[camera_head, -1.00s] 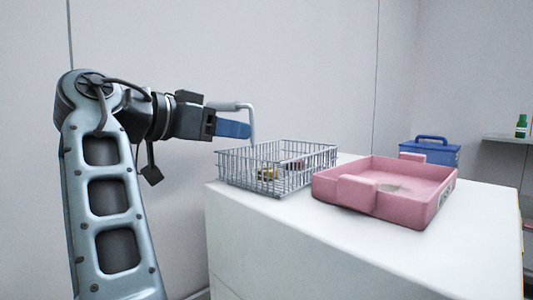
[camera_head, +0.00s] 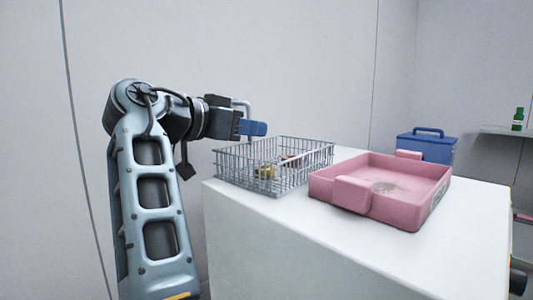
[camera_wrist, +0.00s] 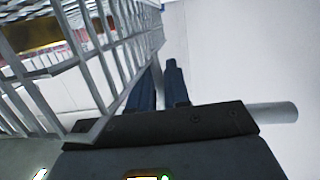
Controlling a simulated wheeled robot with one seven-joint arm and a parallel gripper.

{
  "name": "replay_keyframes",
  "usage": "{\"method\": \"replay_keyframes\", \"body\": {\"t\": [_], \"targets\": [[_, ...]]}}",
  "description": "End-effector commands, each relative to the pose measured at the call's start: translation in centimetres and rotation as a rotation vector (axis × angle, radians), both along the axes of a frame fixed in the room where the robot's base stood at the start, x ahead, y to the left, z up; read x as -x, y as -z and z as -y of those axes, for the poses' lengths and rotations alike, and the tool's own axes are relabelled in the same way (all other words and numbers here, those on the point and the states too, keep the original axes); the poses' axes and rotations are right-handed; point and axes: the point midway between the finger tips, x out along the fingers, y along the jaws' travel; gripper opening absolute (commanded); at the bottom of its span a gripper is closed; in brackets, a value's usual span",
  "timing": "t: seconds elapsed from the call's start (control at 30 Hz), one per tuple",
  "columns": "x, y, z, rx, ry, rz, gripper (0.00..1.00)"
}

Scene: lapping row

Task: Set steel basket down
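The steel basket (camera_head: 272,178) is a wire mesh basket standing upright on the white counter (camera_head: 300,235), at its left end. It holds a few small parts, one yellowish (camera_head: 265,172), and its mesh fills the left of the wrist view (camera_wrist: 75,70). A grey tubular handle (camera_head: 242,101) rises above the basket; a length of light tube (camera_wrist: 275,114) shows beside my gripper in the wrist view. My gripper (camera_head: 256,128), with blue fingers, is at the handle, above the basket's left back side.
A pink tray (camera_head: 420,205) sits on the counter close to the basket's right. A blue case with a handle (camera_head: 428,147) is behind it. A green bottle (camera_head: 518,119) stands on a shelf at the far right. The counter's front is bare.

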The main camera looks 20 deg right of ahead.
Motion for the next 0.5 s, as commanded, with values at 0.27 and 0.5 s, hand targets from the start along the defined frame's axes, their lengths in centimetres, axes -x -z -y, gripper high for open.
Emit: {"method": "replay_keyframes", "body": {"t": [0.27,0.5], "targets": [[0.0,-0.01,-0.02,0.0,-0.001,0.0,0.0],[0.0,-0.08,-0.03,0.001,-0.001,0.001,0.0]]}}
